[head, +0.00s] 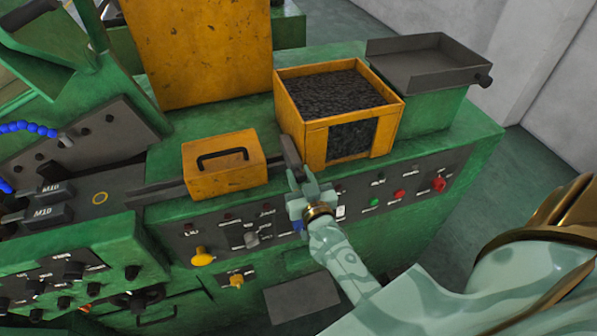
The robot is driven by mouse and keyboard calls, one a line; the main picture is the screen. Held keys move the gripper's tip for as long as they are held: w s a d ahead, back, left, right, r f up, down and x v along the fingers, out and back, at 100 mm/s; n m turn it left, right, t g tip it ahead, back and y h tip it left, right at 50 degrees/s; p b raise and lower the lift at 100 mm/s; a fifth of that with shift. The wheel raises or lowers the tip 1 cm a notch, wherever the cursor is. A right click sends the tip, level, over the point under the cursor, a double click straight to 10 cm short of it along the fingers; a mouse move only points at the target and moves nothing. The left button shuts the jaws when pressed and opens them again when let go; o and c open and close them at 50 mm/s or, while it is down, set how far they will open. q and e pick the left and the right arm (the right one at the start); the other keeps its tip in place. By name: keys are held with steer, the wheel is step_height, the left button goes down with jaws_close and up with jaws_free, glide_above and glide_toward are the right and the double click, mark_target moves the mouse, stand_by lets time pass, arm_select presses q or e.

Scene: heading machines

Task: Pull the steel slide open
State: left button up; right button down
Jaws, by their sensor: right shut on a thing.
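The steel slide (290,152) shows as a narrow dark grey plate at the left front corner of the yellow bin. My right gripper (297,178) is at the lower end of this plate and shut on it, with its arm coming up from the lower right. The fingers hide part of the slide. The yellow bin (316,138) is full of dark small pieces, and a dark opening shows in its front. My left gripper is not in view.
A yellow box with a black handle (205,185) stands left of my gripper. A grey tray (425,80) is at the back right. A panel with buttons and knobs (400,180) runs along the green machine's front, below the bin. Open floor lies at the right.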

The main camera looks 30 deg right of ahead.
steer(key=p+v, duration=0.1)
steer(key=v, duration=0.3)
steer(key=shift+s+p, duration=0.15)
steer(key=shift+p, duration=0.15)
steer(key=shift+f, duration=0.1)
steer(key=c, duration=1.2)
jaws_free()
steer(key=shift+o, duration=0.2)
steer(key=shift+s, duration=0.15)
steer(key=shift+s+a, duration=0.1)
steer(key=shift+s, duration=0.15)
steer(key=b+v, duration=0.3)
steer(key=v, duration=1.3)
steer(key=shift+f, duration=0.1)
